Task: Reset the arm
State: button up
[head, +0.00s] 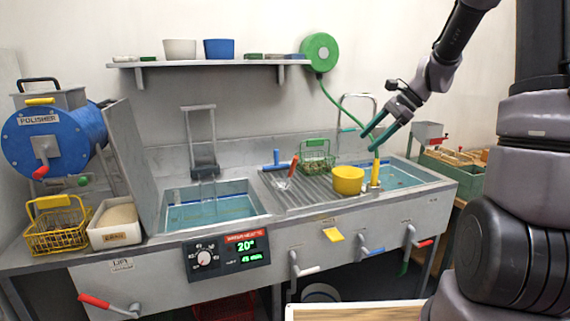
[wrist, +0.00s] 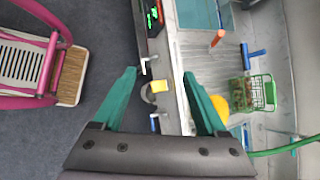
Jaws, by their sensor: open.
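My gripper (head: 378,140) is held up in the air above the right part of the sink counter, with its green fingers apart and nothing between them. In the wrist view my gripper (wrist: 162,95) also shows open and empty, with the counter front and floor below it. A yellow bowl (head: 347,180) stands on the ribbed drainboard (head: 305,192), below and left of the fingers. The bowl is partly hidden behind a finger in the wrist view (wrist: 219,108).
The left basin (head: 210,212) and right basin (head: 400,176) hold water. A tap (head: 357,97) and a green hose (head: 330,97) are near my gripper. A pink-framed item (wrist: 40,65) stands on the floor.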

jog(key=s+r+n+t+h, duration=0.2)
jog(key=s+r+n, duration=0.3)
jog(key=s, duration=0.6)
jog(key=s+r+n+t+h, duration=0.3)
jog(key=s+r+n, duration=0.3)
jog(key=s, duration=0.6)
jog(key=shift+s+r+n, duration=0.2)
jog(key=shift+r+n, duration=0.1)
jog(key=shift+r, duration=0.25)
